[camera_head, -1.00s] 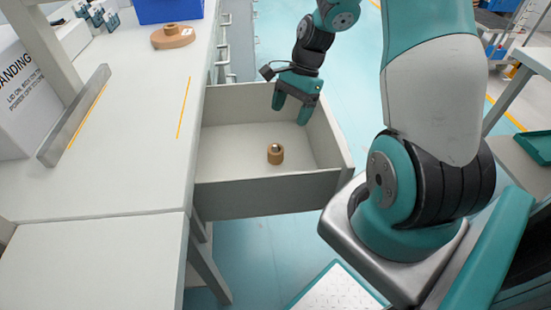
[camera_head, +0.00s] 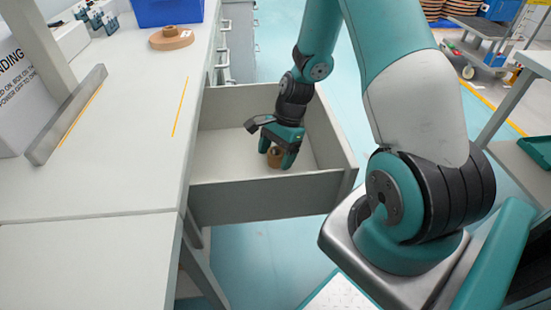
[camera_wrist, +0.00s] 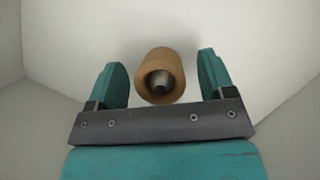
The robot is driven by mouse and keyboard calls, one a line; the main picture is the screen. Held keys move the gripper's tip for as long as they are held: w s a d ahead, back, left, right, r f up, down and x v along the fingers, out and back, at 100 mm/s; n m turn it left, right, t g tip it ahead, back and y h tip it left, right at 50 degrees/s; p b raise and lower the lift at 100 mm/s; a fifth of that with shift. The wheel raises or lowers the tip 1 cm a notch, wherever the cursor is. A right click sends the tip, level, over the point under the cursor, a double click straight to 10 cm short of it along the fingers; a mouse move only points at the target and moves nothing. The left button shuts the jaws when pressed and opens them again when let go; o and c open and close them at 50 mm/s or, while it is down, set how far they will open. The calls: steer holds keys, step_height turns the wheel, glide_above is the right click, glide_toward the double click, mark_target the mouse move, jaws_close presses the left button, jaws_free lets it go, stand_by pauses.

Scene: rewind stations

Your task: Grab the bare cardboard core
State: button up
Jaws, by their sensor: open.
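The bare cardboard core (camera_head: 275,160) is a short brown tube standing in the open drawer (camera_head: 322,186). In the wrist view the core (camera_wrist: 149,68) shows its open end, with something small and dark grey inside. My gripper (camera_head: 278,158) is down in the drawer at the core, and its fingers partly hide it in the head view. In the wrist view my gripper (camera_wrist: 162,82) is open, with one teal finger on each side of the core and a visible gap on both sides.
The drawer walls surround my gripper; the rest of the drawer floor (camera_head: 222,150) is bare. The white worktop (camera_head: 120,150) lies left, bearing a brown tape roll (camera_head: 171,38), a blue bin (camera_head: 168,10) and a metal bar (camera_head: 66,115).

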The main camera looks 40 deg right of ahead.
steer(key=c, duration=1)
steer(key=shift+r, duration=0.1)
